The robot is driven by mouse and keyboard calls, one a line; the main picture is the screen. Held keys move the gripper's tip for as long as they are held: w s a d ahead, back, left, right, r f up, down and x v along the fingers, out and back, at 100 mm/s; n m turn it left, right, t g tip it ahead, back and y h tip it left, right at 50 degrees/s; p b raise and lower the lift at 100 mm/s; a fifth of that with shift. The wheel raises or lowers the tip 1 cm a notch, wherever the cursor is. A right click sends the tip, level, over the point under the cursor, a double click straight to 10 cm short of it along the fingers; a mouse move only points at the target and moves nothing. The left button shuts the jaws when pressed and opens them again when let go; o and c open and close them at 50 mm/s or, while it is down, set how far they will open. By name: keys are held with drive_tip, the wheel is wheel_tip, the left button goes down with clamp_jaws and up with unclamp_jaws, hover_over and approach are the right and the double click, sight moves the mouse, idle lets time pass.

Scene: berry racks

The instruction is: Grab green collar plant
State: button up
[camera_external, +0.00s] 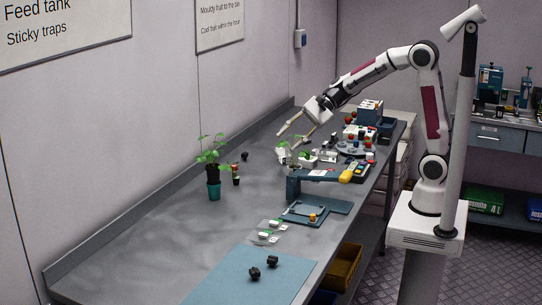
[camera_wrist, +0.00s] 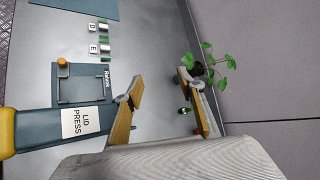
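A leafy green plant (camera_external: 212,155) in a dark pot with a teal-green lower part (camera_external: 214,191) stands upright on the bench, left of my gripper. In the wrist view a leafy plant (camera_wrist: 222,64) shows beyond the right finger, which partly hides its dark pot. A second, smaller green plant (camera_external: 303,154) is near the press, below my gripper; its collar colour is too small to tell. My gripper (camera_external: 293,138) is above the bench with its fingers spread.
A lid press (camera_external: 318,175) with a yellow-ended lever stands at the bench's right edge; it also shows in the wrist view (camera_wrist: 35,130). A small dark pot with red bits (camera_external: 236,176) stands beside the tall plant. Two dark lumps (camera_external: 271,261) lie on a blue mat (camera_external: 225,277). The left-middle bench is clear.

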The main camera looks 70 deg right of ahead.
drive_tip(key=w+d+f+m+t, duration=0.1)
drive_tip(key=w+f+m, duration=0.1)
drive_tip(key=w+m, duration=0.3)
drive_tip(key=w+d+f+m+t, duration=0.1)
drive_tip(key=w+f+m, duration=0.15)
drive_tip(key=w, duration=0.45)
drive_tip(key=m+t+h, duration=0.1)
drive_tip(key=m+t, duration=0.2)
drive_tip(key=m, duration=0.4)
hover_over(236, 176)
drive_tip(key=s+d, duration=0.2)
drive_tip(key=s, duration=0.2)
wheel_tip(236, 176, down, 8)
drive_tip(key=shift+w+d, duration=0.15)
drive_tip(key=shift+w, duration=0.1)
drive_tip(key=shift+f, duration=0.1)
drive_tip(key=shift+f, duration=2.85)
drive_tip(key=shift+f, duration=0.65)
drive_tip(key=shift+x, duration=2.45)
